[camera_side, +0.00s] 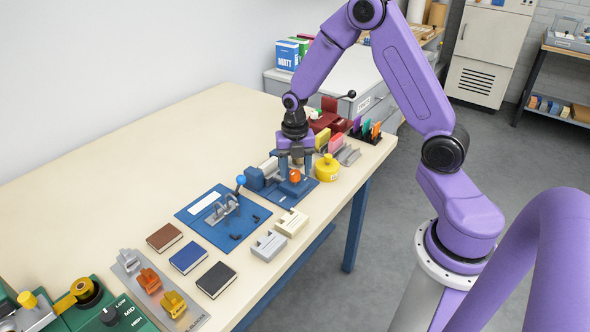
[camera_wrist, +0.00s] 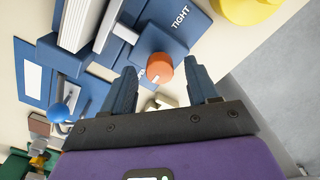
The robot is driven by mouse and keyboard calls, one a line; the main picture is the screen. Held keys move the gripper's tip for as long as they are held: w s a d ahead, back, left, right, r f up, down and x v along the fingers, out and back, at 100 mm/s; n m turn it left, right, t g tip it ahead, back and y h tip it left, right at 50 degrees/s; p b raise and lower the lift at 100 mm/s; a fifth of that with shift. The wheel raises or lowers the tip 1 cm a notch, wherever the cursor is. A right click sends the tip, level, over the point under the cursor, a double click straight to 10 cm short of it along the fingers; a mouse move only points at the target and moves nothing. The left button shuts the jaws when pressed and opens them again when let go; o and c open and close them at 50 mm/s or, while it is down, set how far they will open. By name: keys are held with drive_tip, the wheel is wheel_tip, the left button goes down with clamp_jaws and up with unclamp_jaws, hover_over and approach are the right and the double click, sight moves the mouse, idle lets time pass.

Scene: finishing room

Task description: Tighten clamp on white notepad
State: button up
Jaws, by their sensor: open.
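The clamp is a blue fixture (camera_wrist: 151,38) with an orange knob (camera_wrist: 160,68) and a printed word TIGHT beside it. In the side view the orange knob (camera_side: 295,176) shows just below my gripper (camera_side: 296,167). A small pale mark shows on the knob's lower left edge in the wrist view. The white notepad (camera_wrist: 82,22) stands in the blue fixture left of the knob; it also shows in the side view (camera_side: 269,167). My gripper (camera_wrist: 161,67) is open, with a finger on either side of the knob. Contact between fingers and knob cannot be told.
A yellow round container (camera_side: 326,170) stands close right of the clamp. A blue board with a blue-ball lever (camera_side: 240,180) lies to the left. Cream blocks (camera_side: 291,222) and three notebooks (camera_side: 188,257) lie nearer the front. The table's back left is clear.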

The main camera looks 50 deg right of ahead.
drive_tip(key=shift+f, duration=0.4)
drive_tip(key=c, duration=1)
drive_tip(key=shift+c, duration=0.2)
